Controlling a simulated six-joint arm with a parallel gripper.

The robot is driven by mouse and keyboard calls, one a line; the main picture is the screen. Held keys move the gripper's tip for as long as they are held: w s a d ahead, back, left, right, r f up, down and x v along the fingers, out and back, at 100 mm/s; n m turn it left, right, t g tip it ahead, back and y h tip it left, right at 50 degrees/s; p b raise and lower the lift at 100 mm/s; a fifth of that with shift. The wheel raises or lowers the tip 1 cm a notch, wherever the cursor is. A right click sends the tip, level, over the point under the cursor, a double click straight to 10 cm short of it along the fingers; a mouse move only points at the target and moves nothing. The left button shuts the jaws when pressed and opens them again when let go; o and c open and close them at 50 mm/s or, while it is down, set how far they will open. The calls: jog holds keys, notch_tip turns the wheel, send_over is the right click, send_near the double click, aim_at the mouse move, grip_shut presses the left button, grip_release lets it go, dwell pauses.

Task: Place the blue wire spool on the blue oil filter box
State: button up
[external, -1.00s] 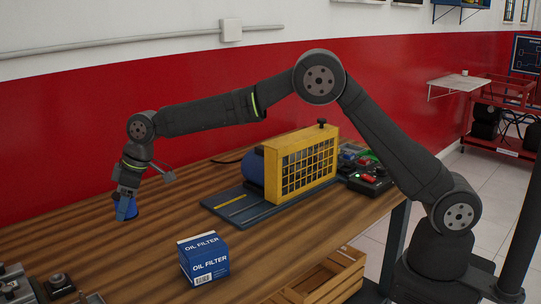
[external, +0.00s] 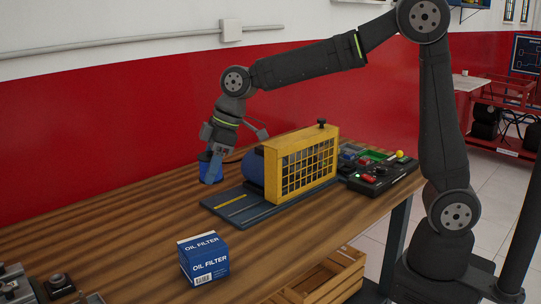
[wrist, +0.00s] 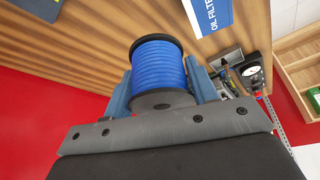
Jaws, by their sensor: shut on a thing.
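The blue wire spool (wrist: 159,68) has dark round flanges and sits between the two fingers of my gripper (wrist: 163,92) in the wrist view. In the external view my gripper (external: 214,163) holds the spool (external: 211,172) in the air above the back of the bench, left of the yellow-caged machine. The fingers hide part of the spool. The blue and white oil filter box (external: 204,259) stands upright near the front edge of the bench, in front of and below my gripper. Part of the box (wrist: 208,14) shows at the top of the wrist view.
The yellow-caged machine (external: 300,163) on its dark base stands close to the right of my gripper. A control box (external: 380,173) is farther right. A wooden crate (external: 322,282) is below the front edge. Metal parts (external: 58,284) lie front left. Bare wood surrounds the oil filter box.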

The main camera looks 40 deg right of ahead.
jog(key=s+d, duration=0.2)
jog(key=s, duration=0.1)
jog(key=shift+d+r, duration=0.15)
jog(key=shift+d, duration=0.15)
jog(key=shift+s+a, duration=0.15)
jog(key=shift+s, duration=0.1)
send_over(194, 245)
jog(key=d, duration=0.1)
jog(key=f, duration=0.7)
jog(key=shift+s+d, duration=0.15)
jog(key=shift+s, duration=0.2)
jog(key=shift+f, duration=2)
jog(key=shift+f, duration=0.1)
jog(key=o, duration=1.1)
